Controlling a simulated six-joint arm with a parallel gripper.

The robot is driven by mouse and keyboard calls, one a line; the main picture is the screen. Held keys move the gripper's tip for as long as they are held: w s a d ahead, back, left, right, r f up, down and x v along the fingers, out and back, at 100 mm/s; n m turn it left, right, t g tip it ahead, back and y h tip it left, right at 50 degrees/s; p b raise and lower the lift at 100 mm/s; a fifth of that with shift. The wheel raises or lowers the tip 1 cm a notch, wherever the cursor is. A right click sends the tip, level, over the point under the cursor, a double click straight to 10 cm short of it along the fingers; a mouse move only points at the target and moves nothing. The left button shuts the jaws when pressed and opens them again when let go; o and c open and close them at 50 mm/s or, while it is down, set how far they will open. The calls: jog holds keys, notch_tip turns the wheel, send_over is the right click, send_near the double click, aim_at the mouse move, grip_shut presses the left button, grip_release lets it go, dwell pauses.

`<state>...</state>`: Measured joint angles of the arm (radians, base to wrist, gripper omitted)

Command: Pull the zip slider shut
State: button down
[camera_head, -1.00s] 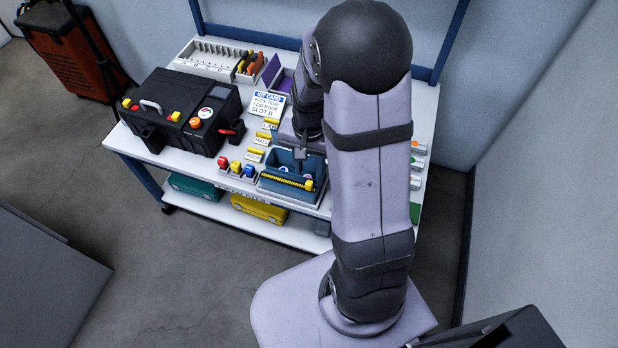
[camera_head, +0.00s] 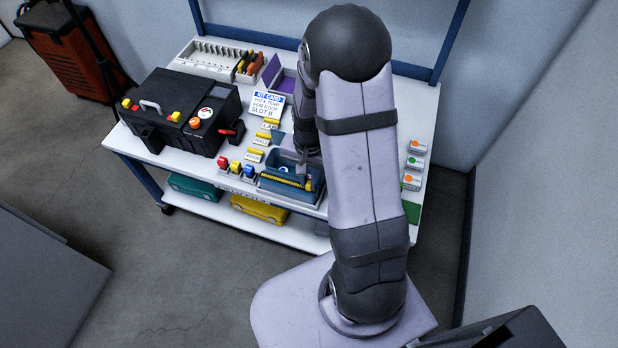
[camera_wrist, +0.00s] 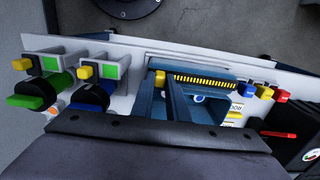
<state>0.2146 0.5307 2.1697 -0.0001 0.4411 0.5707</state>
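A blue open-topped pouch (camera_head: 270,181) stands at the front of the bench. A yellow toothed zip runs along its front edge and also shows in the wrist view (camera_wrist: 205,79). The yellow zip slider (camera_head: 309,185) sits at the zip's right end, which is the left end in the wrist view (camera_wrist: 160,77). My gripper (camera_wrist: 172,80) reaches down over the pouch at the slider's end, its dark fingers close beside the slider. I cannot tell whether they touch it or how far apart they are. White round items lie inside the pouch.
Red, yellow and blue blocks (camera_head: 236,168) stand left of the pouch. Labelled yellow-topped items (camera_head: 255,154) and a kit card (camera_head: 267,104) lie behind. A black case (camera_head: 180,112) fills the bench's left side. Small boxes (camera_head: 413,163) stand at the right.

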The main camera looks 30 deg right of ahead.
jog(key=w+a+p, duration=0.1)
jog(key=w+a, duration=0.8)
jog(key=shift+w+a+r, duration=0.1)
jog(key=shift+w+a, duration=0.15)
jog(key=shift+w, duration=0.05)
jog(key=c, duration=1.7)
grip_release()
jog(key=shift+a, duration=0.1)
jog(key=shift+r, duration=3.6)
